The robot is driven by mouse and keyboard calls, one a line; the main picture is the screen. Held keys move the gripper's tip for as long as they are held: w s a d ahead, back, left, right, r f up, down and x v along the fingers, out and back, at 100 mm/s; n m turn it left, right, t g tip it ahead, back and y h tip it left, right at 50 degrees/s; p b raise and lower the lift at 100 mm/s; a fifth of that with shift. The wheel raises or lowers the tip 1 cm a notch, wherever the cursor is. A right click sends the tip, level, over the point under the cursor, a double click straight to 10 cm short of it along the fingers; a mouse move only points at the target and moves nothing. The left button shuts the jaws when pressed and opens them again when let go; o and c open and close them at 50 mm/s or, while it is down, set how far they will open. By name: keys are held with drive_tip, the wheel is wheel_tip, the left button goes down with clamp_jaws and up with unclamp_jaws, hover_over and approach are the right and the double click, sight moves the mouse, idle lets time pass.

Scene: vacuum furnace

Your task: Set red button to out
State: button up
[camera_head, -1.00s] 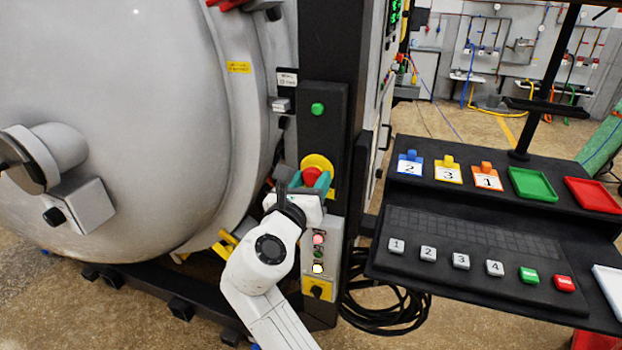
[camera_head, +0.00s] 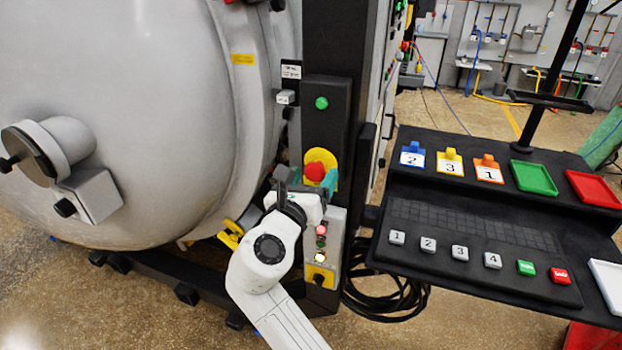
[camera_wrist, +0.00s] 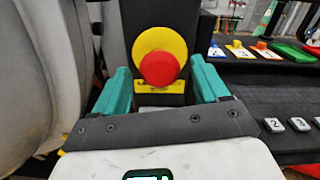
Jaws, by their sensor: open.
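The red button (camera_head: 315,171) is a round mushroom head on a yellow disc (camera_head: 323,158), mounted on the dark column beside the furnace. In the wrist view the red button (camera_wrist: 159,69) sits centred between and beyond the teal fingers, in front of its yellow disc (camera_wrist: 159,40). My gripper (camera_head: 306,184) is just below the button in the head view, its fingers partly hiding the disc's lower edge. In the wrist view my gripper (camera_wrist: 160,88) is open and empty, one finger to each side. I cannot tell whether the button is in or out.
A green button (camera_head: 321,103) sits above on the same column. A grey panel with small lights (camera_head: 320,242) is below my gripper. The furnace door (camera_head: 130,120) stands at left. A black console (camera_head: 450,215) with numbered keys and trays is at right.

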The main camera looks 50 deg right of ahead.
drive_tip(key=shift+a, duration=0.1)
drive_tip(key=b+v, duration=0.1)
drive_tip(key=v, duration=0.9)
drive_tip(key=shift+a, duration=0.3)
drive_tip(key=shift+s, duration=0.15)
drive_tip(key=s+d+f+m+g+y, duration=0.1)
drive_tip(key=s+d+f+m+y, duration=0.2)
drive_tip(key=f, duration=0.4)
drive_tip(key=s+f+m+y, duration=0.2)
drive_tip(key=s+f+m, duration=0.1)
drive_tip(key=f+m, duration=0.25)
drive_tip(key=s+d+f+m+g+y, duration=0.1)
drive_tip(key=s+d+f+m+y, duration=0.15)
drive_tip(key=f, duration=0.45)
drive_tip(key=s+a+f+m+g+y, duration=0.3)
drive_tip(key=s+a+f+m+y, duration=0.6)
drive_tip(key=s+f+m, duration=0.2)
drive_tip(key=s+m, duration=0.2)
drive_tip(key=shift+s+f+m, duration=0.25)
drive_tip(key=shift+f+m, duration=0.05)
